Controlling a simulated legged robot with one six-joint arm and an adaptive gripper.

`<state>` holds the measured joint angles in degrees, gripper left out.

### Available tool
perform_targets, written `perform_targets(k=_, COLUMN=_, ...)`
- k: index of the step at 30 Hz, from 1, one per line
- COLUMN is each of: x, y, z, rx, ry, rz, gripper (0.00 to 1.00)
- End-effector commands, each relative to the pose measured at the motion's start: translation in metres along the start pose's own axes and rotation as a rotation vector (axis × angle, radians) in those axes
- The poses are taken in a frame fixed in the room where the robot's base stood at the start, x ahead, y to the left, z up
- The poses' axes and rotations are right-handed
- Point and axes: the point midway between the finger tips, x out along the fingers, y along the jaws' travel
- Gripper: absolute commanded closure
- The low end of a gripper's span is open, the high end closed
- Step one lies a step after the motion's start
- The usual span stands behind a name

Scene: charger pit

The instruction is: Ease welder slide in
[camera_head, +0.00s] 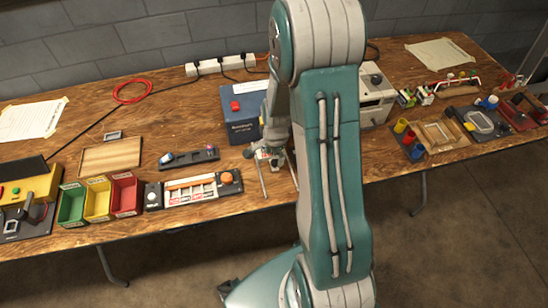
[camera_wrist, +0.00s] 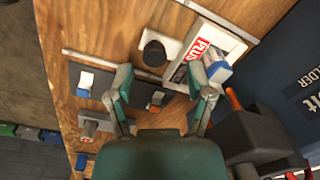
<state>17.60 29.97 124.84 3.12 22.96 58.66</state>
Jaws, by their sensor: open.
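My gripper (camera_wrist: 160,75) is open in the wrist view, its two green-grey fingers apart with nothing clearly held between them. A white plate with a round black knob (camera_wrist: 153,52) lies just beyond the fingertips. A light panel with a red PLUS label (camera_wrist: 208,50) is beside the right fingertip, with a light-blue and white piece near it. A dark plate (camera_wrist: 105,84) with small rocker-like pieces lies by the left finger. In the head view, my gripper (camera_head: 268,155) is low over the bench, partly hidden by my arm. I cannot tell which part is the welder slide.
A dark blue box (camera_head: 236,118) with a red switch stands behind my gripper; its side also shows in the wrist view (camera_wrist: 302,62). Left are an orange-knobbed panel (camera_head: 190,190) and coloured bins (camera_head: 97,199). A grey box (camera_head: 375,97) stands right of my arm.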

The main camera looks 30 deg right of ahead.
Motion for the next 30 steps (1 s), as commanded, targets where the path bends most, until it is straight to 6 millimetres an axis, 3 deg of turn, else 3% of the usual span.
perform_targets(k=30, x=-0.091, y=-0.002, z=-0.001, rx=0.0, ry=0.001, rz=-0.001, gripper=0.32)
